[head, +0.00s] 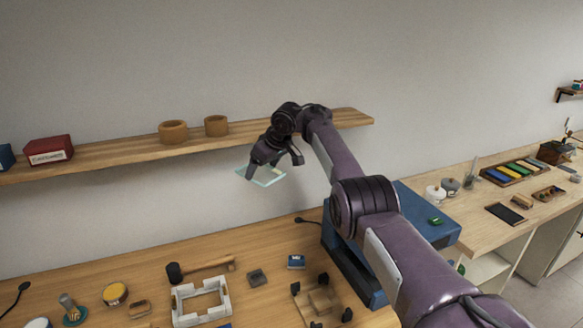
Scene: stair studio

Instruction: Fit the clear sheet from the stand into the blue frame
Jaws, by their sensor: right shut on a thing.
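The clear sheet (268,179), pale and greenish at its edges, is held in the air in front of the wall, just below the shelf edge. My right gripper (270,168) is shut on it from above. The sheet looks roughly flat, and the gripper hides part of it. A wooden holder with black corner pieces (318,303), perhaps the stand, is on the bench below and holds no sheet. A large blue open-sided body (345,262) stands to its right; I cannot tell whether it is the blue frame. My arm covers part of it. My left gripper is out of view.
A white square frame (178,308), a mallet (205,266), a small dark block (257,278) and a blue box (296,262) lie on the bench. The shelf (120,153) carries two wooden rings and a red box (48,150). A side counter (480,230) holds several small items.

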